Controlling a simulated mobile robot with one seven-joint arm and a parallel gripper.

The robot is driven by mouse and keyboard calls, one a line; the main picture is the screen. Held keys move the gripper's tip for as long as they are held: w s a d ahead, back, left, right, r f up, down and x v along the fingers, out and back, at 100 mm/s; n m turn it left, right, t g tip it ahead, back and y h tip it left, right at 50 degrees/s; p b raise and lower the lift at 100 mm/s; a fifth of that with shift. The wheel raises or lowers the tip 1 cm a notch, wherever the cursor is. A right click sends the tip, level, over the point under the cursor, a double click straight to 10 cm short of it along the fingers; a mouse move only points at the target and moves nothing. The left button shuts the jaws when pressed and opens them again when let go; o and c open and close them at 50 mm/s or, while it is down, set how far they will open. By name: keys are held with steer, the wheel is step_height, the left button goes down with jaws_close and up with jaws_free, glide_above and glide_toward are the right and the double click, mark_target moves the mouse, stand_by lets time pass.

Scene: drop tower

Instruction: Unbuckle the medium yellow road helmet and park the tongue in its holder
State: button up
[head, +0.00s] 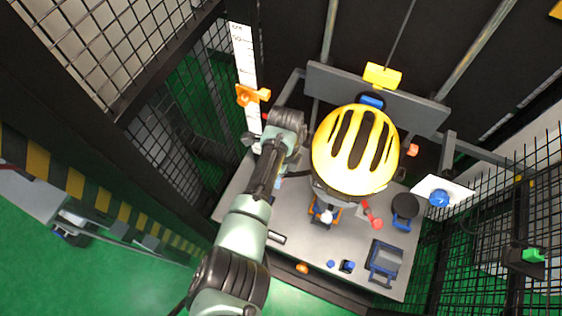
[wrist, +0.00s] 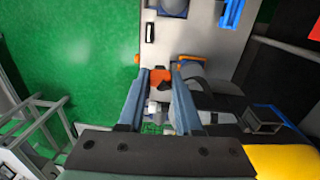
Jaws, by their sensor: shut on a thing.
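The yellow helmet (head: 355,150) with dark vents sits on a stand above the grey bench. Its yellow edge also shows at the lower right of the wrist view (wrist: 280,162). My gripper (wrist: 160,78) has its two blue-grey fingers on either side of a small orange piece (wrist: 160,76), which looks like part of the buckle. Whether this is the tongue cannot be told for sure. A dark strap (wrist: 212,101) runs beside the right finger toward the helmet. In the head view my fingertips cannot be made out. The tongue's holder cannot be identified with certainty.
The grey bench (head: 290,222) carries a blue-handled tray (head: 385,262), a dark round pad with blue (head: 404,208) and a red item (head: 372,214). A ruler post (head: 245,62) with an orange clamp stands left. Mesh walls close in both sides.

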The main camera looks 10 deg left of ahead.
steer(key=shift+s+d+p, duration=0.1)
steer(key=shift+s+p, duration=0.3)
steer(key=shift+s, duration=0.15)
steer(key=s+d+p, duration=0.2)
steer(key=s+d, duration=0.2)
steer(key=d, duration=0.4)
steer(key=s+d+p, duration=0.3)
steer(key=s+d, duration=0.1)
steer(key=d, duration=0.5)
steer(key=shift+d+f, duration=0.3)
steer(key=shift+f, duration=0.05)
